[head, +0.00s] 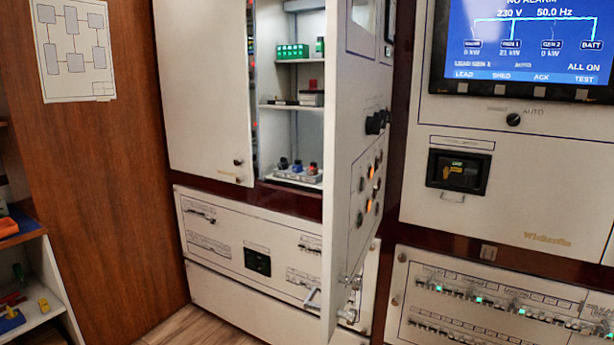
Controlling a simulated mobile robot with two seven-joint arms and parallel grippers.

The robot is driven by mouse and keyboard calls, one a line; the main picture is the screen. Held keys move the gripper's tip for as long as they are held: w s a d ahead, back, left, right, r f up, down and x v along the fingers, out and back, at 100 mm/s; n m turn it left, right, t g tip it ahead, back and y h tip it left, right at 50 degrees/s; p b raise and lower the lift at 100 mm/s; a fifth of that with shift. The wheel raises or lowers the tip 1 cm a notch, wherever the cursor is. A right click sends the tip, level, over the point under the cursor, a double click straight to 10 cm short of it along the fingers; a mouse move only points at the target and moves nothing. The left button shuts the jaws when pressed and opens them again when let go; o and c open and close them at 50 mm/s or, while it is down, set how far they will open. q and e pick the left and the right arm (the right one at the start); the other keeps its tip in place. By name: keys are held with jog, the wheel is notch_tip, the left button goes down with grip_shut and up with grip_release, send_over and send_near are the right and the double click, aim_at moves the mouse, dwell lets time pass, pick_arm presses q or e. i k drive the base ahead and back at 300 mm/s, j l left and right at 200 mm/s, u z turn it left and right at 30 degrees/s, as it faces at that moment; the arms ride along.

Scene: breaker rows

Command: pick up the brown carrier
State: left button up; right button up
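I cannot make out a clearly brown carrier in the head view. An open cabinet (325,150) has shelves with small items. A green block (292,51) and a green cylinder (320,46) stand on the upper shelf. A small grey and dark reddish box (311,98) with a red top piece sits on the middle shelf, beside dark flat pieces (283,102). Neither gripper is in view.
The open cabinet door (352,190) sticks out toward me, right of the shelves. A side rack (36,318) at the left holds small coloured parts and a blue tray (20,226). A panel with a screen (530,40) stands at the right. Some wooden floor (205,328) shows.

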aim_at(313, 171)
jog(key=i+j+u, duration=0.4)
jog(key=i, duration=0.25)
jog(key=i+j+u, duration=0.3)
jog(key=i+u, duration=0.2)
jog(key=i+j+u, duration=0.15)
jog(key=i+u, duration=0.5)
jog(key=u, duration=0.15)
jog(key=i+l+u, duration=0.15)
jog(key=u, duration=0.15)
jog(key=z, duration=2.75)
jog(key=j+z, duration=0.1)
jog(key=j, duration=0.3)
